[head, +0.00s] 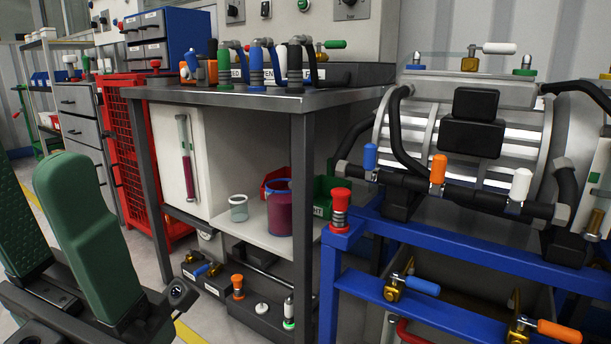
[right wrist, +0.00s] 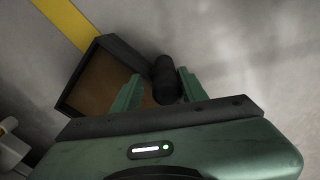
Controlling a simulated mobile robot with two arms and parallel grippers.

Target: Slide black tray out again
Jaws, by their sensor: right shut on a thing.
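In the right wrist view a black tray (right wrist: 73,84) with a dark rim and a brown inside lies low over the grey floor. My right gripper (right wrist: 160,85) has its two green fingers on either side of a dark rounded handle (right wrist: 164,72) at the tray's side and is shut on it. The tray's inside looks empty, but its near corner is hidden behind a finger. My right gripper does not show in the head view. My left gripper (head: 40,195) stands at the left of the head view, its green fingers apart, with nothing between them.
A blue frame (head: 450,247) carries the drive unit (head: 520,125) on the right. A workbench (head: 230,97) with dark legs stands at the centre. Its low shelf holds small parts. A red mesh cabinet (head: 125,150) is behind. A yellow floor line (right wrist: 72,25) runs past the tray.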

